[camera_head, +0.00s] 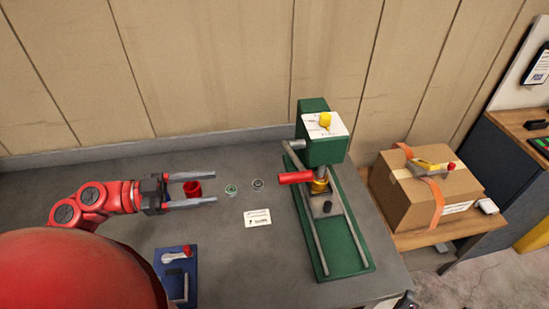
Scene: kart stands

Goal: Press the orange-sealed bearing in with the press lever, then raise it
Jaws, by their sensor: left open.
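The green press (352,259) stands on the bench, right of the middle. Its lever has a red grip (295,177) that sticks out to the left, roughly level. A gold-yellow part (319,186) sits under the press head; I cannot tell whether it is the ram or a bearing. Two small rings lie on the bench, one with a green seal (231,189) and one dark grey (257,183). I cannot make out an orange seal. My left gripper (213,187) is open, left of the rings and well away from the lever. My right gripper is not in view.
A red cup-like piece (192,188) shows between my left fingers, apparently not gripped. A blue tray (161,266) lies at the front left. A white card (257,217) lies left of the press. A cardboard box (411,197) stands on a side shelf at right.

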